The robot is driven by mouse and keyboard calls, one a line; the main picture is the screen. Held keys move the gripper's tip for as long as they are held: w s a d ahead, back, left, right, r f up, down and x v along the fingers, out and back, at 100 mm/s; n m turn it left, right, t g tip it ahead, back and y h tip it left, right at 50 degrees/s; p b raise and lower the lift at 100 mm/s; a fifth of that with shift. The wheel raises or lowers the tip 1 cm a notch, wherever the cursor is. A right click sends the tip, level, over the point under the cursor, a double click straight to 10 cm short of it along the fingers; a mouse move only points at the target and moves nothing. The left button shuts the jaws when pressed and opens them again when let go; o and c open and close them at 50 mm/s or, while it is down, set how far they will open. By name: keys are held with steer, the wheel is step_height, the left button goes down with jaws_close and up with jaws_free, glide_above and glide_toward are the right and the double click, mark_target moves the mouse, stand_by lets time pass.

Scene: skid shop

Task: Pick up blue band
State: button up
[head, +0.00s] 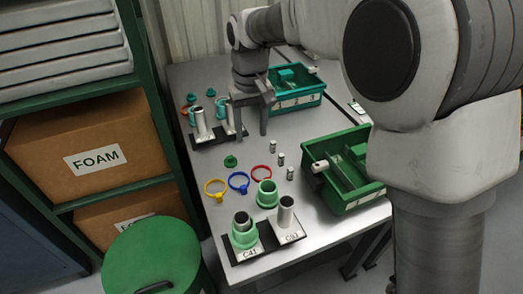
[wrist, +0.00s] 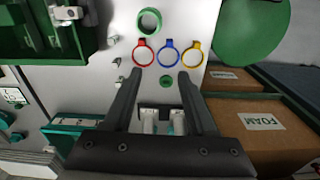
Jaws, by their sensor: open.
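The blue band (head: 238,181) is a thin ring with a small tab, lying flat on the grey table between the yellow band (head: 214,188) and the red band (head: 261,173). In the wrist view the blue band (wrist: 168,52) shows just beyond the fingertips, between the red band (wrist: 143,52) and the yellow band (wrist: 192,52). My gripper (head: 251,132) is open and empty, pointing down above the table behind the bands. In the wrist view my gripper (wrist: 160,74) has its two fingers spread, with nothing between them.
A green ring (head: 267,194) and two labelled stands (head: 245,253) are near the front. A green bin (head: 345,207) stands right; a teal bin (head: 300,103) is farther back. Small metal cylinders (head: 281,159) and a green knob (head: 231,161) lie near the bands. A shelf stands left.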

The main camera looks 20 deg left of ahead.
steer(key=b, duration=0.1)
glide_above(244, 187)
step_height(244, 187, down, 5)
steer(key=shift+n, duration=0.3)
steer(key=f+b, duration=0.1)
steer(key=f, duration=0.3)
steer(key=f+b, duration=0.1)
steer(key=f, duration=0.2)
steer(key=f+b, duration=0.1)
steer(key=f, duration=0.3)
steer(key=shift+w+a+f, duration=0.1)
steer(key=shift+a+f, duration=0.2)
steer(key=shift+a, duration=0.05)
steer(key=shift+d+f+b, duration=0.15)
steer(key=shift+f+b, duration=0.5)
steer(key=shift+f, duration=0.7)
steer(key=shift+d+f+b, duration=0.15)
steer(key=shift+f+b, duration=0.5)
steer(key=shift+f, duration=0.65)
jaws_close()
